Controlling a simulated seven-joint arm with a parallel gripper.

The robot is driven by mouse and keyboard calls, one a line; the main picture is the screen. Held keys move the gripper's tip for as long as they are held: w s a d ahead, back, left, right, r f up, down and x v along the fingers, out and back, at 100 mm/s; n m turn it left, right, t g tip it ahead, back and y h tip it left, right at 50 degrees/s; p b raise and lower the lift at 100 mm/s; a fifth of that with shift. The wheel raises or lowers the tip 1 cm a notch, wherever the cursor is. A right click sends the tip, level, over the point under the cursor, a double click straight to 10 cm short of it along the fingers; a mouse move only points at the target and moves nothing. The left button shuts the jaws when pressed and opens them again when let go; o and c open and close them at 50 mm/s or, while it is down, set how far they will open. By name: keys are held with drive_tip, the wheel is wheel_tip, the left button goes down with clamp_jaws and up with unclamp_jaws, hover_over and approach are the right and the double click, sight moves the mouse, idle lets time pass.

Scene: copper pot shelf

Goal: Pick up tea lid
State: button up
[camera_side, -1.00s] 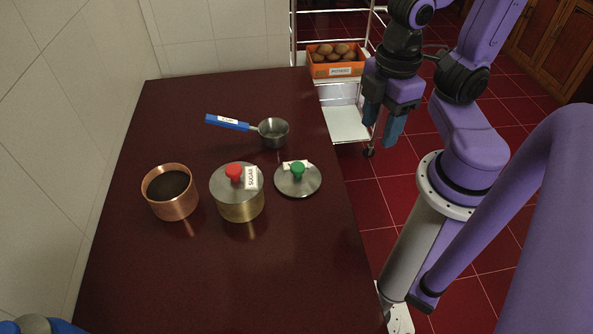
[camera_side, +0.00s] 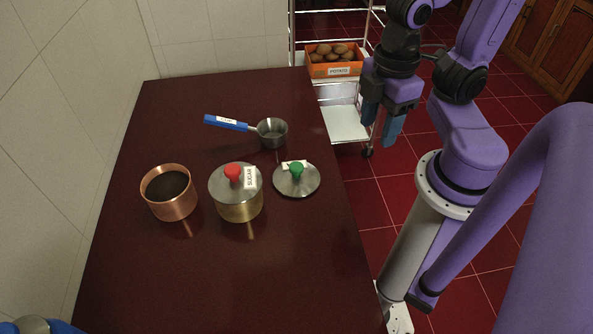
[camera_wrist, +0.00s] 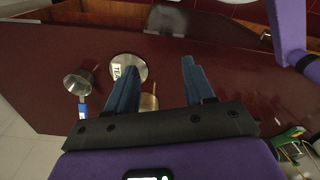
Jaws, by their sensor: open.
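The tea lid (camera_side: 308,184) is a flat silver disc with a green knob and a white label. It lies on the dark table, right of the sugar pot. In the wrist view the tea lid (camera_wrist: 128,66) lies beyond my left finger, with "TEA" readable on its label. My gripper (camera_side: 383,133) has blue fingers and hangs off the table's right edge, apart from the lid. In the wrist view my gripper (camera_wrist: 160,78) is open, with nothing held between its fingers.
The sugar pot (camera_side: 238,208) with a red-knobbed lid and an open copper pot (camera_side: 172,208) with dark contents stand left of the tea lid. A blue-handled measuring cup (camera_side: 272,134) lies behind it. A potato box (camera_side: 335,69) sits on a cart. The table's front (camera_side: 230,290) is clear.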

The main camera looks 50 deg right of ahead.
idle(0.3)
drive_tip(key=shift+o, duration=0.9)
drive_tip(key=n+t+h, duration=0.7)
drive_tip(key=n+h, duration=0.3)
drive_tip(key=h, duration=0.7)
hover_over(295, 171)
drive_tip(key=v, duration=0.6)
wheel_tip(295, 171, down, 9)
wheel_tip(295, 171, down, 8)
drive_tip(key=shift+w+f, duration=0.1)
drive_tip(key=shift+f, duration=0.05)
drive_tip(key=shift+x, duration=3.75)
